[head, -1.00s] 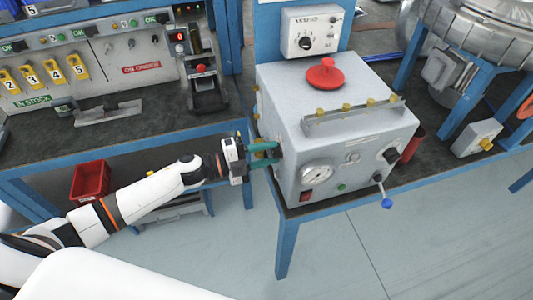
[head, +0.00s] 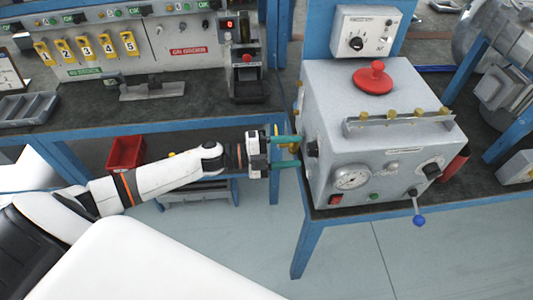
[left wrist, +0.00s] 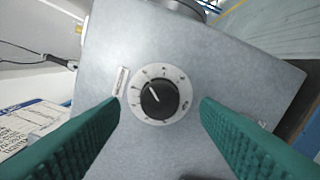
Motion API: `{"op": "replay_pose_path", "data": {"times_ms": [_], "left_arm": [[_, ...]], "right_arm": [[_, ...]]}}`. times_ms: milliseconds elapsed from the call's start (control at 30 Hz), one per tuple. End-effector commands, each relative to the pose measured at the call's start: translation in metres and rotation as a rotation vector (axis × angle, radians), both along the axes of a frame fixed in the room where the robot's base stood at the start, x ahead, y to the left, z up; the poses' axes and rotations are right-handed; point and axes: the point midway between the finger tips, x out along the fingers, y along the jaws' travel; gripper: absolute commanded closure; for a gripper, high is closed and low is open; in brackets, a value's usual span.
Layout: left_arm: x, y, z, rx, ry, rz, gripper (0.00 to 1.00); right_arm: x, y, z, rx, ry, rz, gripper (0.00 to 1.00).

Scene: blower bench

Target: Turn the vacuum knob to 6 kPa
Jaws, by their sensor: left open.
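A round black knob (left wrist: 160,98) sits on a pale dial plate on the grey box's side, in the middle of the left wrist view. Its white pointer line points up and slightly left; the dial marks are too small to read. In the head view the knob (head: 313,149) is on the left face of the grey box (head: 345,105). My left gripper (head: 299,151) is open and empty, just left of the knob. In the left wrist view its green fingers (left wrist: 160,106) stand apart on either side of the knob, not touching it. My right gripper is not in view.
The box's front carries a round gauge (head: 352,177), a red switch (head: 336,199) and a blue-tipped lever (head: 418,219). A red cap (head: 374,78) is on top. A control panel (head: 361,32) stands behind. A red bin (head: 126,153) is under the left bench.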

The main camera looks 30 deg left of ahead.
Motion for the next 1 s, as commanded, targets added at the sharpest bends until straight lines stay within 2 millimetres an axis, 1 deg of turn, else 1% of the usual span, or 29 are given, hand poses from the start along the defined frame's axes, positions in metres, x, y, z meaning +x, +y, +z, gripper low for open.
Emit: {"op": "replay_pose_path", "data": {"times_ms": [33, 200, 400, 600, 1000], "left_arm": [[-0.008, 0.011, -0.006, 0.006, 0.003, 0.0, 0.43], [-0.029, 0.041, -0.005, 0.005, 0.004, 0.0, 0.43], [-0.044, 0.065, -0.003, 0.002, 0.003, 0.0, 0.43], [-0.049, 0.072, -0.001, 0.001, 0.001, 0.0, 0.43], [-0.049, 0.073, 0.0, 0.001, 0.001, 0.0, 0.43]], "right_arm": [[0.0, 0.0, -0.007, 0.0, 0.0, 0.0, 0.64], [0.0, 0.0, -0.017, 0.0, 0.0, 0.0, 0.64], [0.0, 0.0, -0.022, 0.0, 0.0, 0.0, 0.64], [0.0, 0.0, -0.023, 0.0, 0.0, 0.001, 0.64], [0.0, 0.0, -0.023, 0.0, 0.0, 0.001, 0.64]]}}
